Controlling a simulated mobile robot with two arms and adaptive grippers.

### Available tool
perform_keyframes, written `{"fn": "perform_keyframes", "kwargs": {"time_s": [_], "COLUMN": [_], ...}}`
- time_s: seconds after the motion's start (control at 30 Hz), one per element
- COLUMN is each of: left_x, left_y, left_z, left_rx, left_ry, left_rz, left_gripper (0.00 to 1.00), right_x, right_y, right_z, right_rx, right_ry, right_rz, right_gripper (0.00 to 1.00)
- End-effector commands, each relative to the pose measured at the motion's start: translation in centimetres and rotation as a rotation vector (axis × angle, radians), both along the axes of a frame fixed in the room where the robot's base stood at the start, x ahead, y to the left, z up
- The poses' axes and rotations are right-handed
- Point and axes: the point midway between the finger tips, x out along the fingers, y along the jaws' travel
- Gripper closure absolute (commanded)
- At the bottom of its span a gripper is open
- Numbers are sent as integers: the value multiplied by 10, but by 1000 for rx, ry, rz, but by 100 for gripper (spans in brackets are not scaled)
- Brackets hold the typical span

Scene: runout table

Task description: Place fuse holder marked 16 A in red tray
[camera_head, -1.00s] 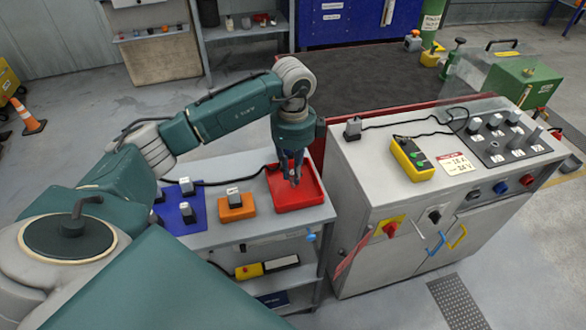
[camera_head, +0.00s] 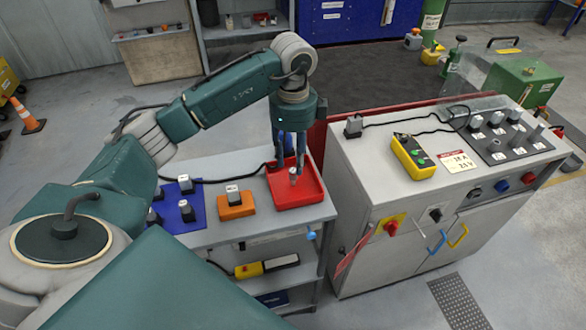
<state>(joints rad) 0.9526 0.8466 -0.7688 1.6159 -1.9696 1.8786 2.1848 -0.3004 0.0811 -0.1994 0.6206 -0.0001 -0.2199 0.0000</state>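The red tray (camera_head: 314,193) lies at the right end of the grey bench. A small grey fuse holder (camera_head: 293,175) stands inside it; its marking is too small to read. My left gripper (camera_head: 290,168) points down over the tray, its two fingers apart, around or just above this fuse holder. Another fuse holder (camera_head: 233,190) sits on an orange block (camera_head: 235,210) left of the tray. Several more stand on a blue mat (camera_head: 173,212), including a grey-topped one (camera_head: 186,182). My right gripper is out of view.
A grey cabinet (camera_head: 385,205) stands to the right, with a black panel (camera_head: 513,143) of several grey holders, a yellow pendant (camera_head: 414,157) and a white label card (camera_head: 457,161). A black cable runs along the back of the bench. A lower shelf holds a yellow-and-black item (camera_head: 265,266).

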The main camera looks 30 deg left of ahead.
Motion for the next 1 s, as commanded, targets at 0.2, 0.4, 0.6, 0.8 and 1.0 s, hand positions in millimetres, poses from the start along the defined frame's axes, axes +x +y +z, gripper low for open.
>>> {"fn": "perform_keyframes", "kwargs": {"time_s": [0.2, 0.4, 0.6, 0.8, 1.0], "left_x": [2, 1, 0, 0, 0], "left_y": [0, 0, 0, 0, 0], "left_z": [49, 76, 82, 82, 82], "left_rx": [-1, 0, -1, -1, -1], "left_ry": [-6, -2, 0, 0, 0], "left_rz": [0, -1, 0, 0, -1], "left_gripper": [64, 64, 64, 64, 64], "right_x": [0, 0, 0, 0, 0], "right_y": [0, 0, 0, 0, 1], "right_z": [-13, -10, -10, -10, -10], "right_rx": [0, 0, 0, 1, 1], "right_ry": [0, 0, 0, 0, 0], "right_rz": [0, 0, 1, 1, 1], "right_gripper": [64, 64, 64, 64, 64]}}
